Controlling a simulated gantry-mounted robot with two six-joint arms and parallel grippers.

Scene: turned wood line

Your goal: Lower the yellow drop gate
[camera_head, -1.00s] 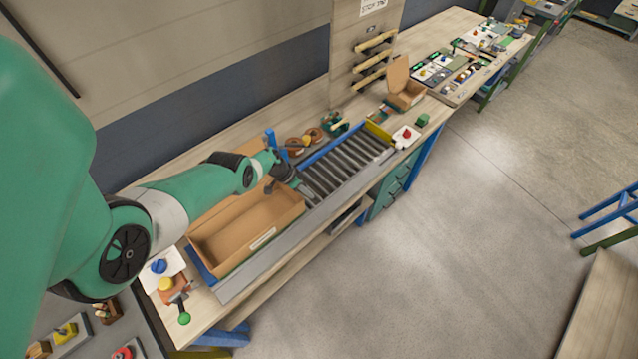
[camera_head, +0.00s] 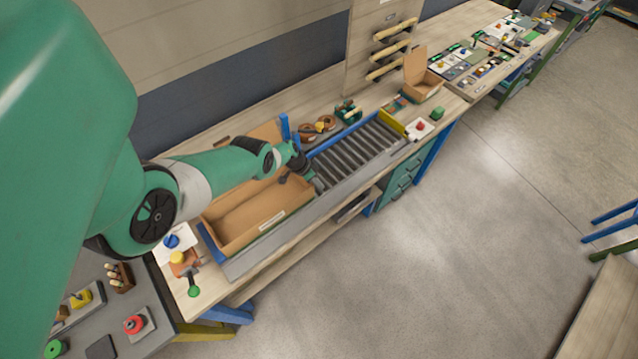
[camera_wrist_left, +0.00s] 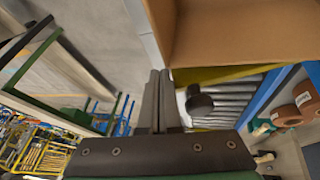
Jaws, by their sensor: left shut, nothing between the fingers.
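The yellow drop gate (camera_wrist_left: 215,73) shows in the left wrist view as a yellow bar across the rollers, beside the open cardboard box's wall. A dark round-ended knob (camera_wrist_left: 199,101) stands near it; whether they are joined I cannot tell. In the head view the gate is hidden around my left gripper (camera_head: 312,180), which is over the near end of the roller conveyor (camera_head: 360,147). My left gripper is shut and empty; its fingers (camera_wrist_left: 160,76) lie left of the knob in the wrist view, apart from it in the picture. My right gripper is not in view.
The cardboard box (camera_head: 250,235) sits left of the rollers. Blue posts (camera_head: 285,128) and brown rolls (camera_head: 318,128) stand behind. A yellow end piece (camera_head: 391,124) closes the far conveyor end. A red-button box (camera_head: 420,127) is beside it. The floor in front is clear.

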